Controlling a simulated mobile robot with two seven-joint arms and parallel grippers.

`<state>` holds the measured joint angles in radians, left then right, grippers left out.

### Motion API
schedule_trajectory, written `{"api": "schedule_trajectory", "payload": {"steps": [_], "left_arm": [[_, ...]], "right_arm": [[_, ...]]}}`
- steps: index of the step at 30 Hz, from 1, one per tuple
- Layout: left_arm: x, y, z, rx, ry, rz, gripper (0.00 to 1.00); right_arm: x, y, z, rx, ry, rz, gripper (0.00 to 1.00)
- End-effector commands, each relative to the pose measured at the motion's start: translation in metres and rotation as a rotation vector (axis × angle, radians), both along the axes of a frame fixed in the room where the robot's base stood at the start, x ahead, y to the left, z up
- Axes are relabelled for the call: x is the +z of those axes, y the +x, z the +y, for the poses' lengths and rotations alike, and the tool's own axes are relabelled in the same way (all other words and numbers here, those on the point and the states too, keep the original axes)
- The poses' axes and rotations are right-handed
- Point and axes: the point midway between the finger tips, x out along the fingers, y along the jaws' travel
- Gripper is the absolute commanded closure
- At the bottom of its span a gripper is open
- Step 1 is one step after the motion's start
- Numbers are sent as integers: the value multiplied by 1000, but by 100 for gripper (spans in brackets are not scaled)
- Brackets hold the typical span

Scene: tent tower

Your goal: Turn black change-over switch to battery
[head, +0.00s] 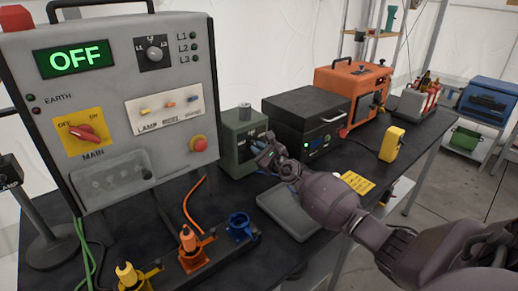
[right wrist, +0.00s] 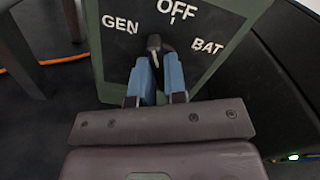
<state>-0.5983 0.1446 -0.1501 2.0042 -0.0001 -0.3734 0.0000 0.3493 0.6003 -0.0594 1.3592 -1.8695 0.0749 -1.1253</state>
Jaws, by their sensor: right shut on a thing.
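The change-over switch box (head: 238,137) is a green-grey box on the dark table, between the grey panel and a black box. In the right wrist view its face (right wrist: 190,25) carries white labels: GEN at left, OFF at top, BAT at right. The small black switch knob (right wrist: 154,42) stands below OFF. My right gripper (right wrist: 160,68) is at the box's front, its two blue fingers shut on the knob. The fingers hide most of the knob, and I cannot tell which label it points to. In the head view the right gripper (head: 263,152) covers part of the box face. My left gripper is not in view.
The grey panel (head: 100,110) shows OFF in green and has a red main switch (head: 88,133). A black box (head: 305,118) stands right of the switch box. A grey tray (head: 285,217) lies under my right arm. Orange, yellow and blue connectors (head: 190,240) line the table front.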

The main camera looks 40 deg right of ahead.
Motion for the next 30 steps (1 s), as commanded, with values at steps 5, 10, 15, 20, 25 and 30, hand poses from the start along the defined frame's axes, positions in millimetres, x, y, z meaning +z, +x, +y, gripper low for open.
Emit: {"api": "schedule_trajectory", "payload": {"steps": [5,10,15,20,25,30], "left_arm": [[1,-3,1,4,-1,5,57],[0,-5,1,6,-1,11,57],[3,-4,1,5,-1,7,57],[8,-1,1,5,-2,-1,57],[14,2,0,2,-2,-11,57],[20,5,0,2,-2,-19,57]], "right_arm": [[1,0,0,-1,170,13,100],[1,0,0,-1,330,25,100],[1,0,0,-1,493,38,100],[1,0,0,-1,644,50,100],[0,0,0,-1,805,63,100],[0,0,0,-1,963,76,100]]}}
